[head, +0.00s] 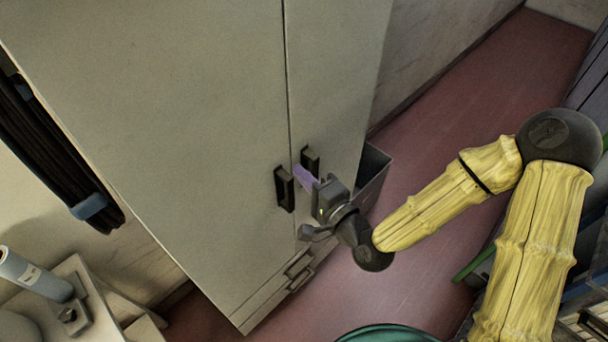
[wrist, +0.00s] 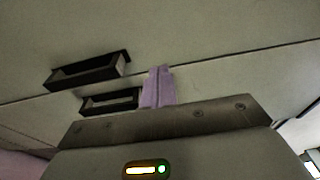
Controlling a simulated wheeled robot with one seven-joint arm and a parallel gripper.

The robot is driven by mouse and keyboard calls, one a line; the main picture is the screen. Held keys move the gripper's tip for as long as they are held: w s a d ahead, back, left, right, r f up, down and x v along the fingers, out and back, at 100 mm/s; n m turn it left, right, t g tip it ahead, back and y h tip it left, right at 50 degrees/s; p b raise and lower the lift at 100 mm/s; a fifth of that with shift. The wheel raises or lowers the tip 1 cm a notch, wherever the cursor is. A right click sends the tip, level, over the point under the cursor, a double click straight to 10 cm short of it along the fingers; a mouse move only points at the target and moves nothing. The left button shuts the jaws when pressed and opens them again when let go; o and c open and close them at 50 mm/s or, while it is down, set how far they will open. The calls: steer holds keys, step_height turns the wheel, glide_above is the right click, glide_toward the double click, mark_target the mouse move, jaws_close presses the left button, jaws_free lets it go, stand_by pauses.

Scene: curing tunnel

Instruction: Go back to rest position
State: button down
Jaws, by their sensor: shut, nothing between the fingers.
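My gripper (head: 308,176) is in front of a tall grey cabinet (head: 180,120), close to its two black handles. Its purple fingers are shut and empty. In the wrist view the fingers (wrist: 157,87) point at the cabinet front, beside the handles. The left handle (head: 285,189) and the right handle (head: 310,160) stand on either side of the seam between the two doors. Both doors look shut. I cannot tell whether the fingertips touch the cabinet. My yellow-sleeved arm reaches in from the right.
A grey bin (head: 372,175) stands on the red floor (head: 450,120) right of the cabinet. Black hoses (head: 50,140) hang at the left. A bench with a grey cylinder (head: 35,275) is at lower left. A green round rim (head: 388,333) shows at the bottom.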

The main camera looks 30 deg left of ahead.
steer(key=shift+w, duration=0.1)
steer(key=shift+d, duration=0.1)
steer(key=w+d+f+n+h, duration=0.2)
steer(key=w+d+f+h, duration=0.15)
steer(key=d, duration=0.25)
steer(key=w+d+f+n+h, duration=0.2)
steer(key=d+h, duration=0.2)
steer(key=d, duration=0.2)
steer(key=w+d+f+n+h, duration=0.2)
steer(key=d+f+h, duration=0.1)
steer(key=d, duration=0.2)
steer(key=s+d+r+m+g+h, duration=0.1)
steer(key=s+d+r+h, duration=0.1)
steer(key=d, duration=0.9)
steer(key=s+d+r+g+h, duration=0.2)
steer(key=s+d+r+h, duration=0.1)
steer(key=d, duration=0.9)
steer(key=shift+s+r+m+g+h, duration=0.3)
steer(key=shift+s+r+m+h, duration=0.1)
steer(key=shift+r+h, duration=0.4)
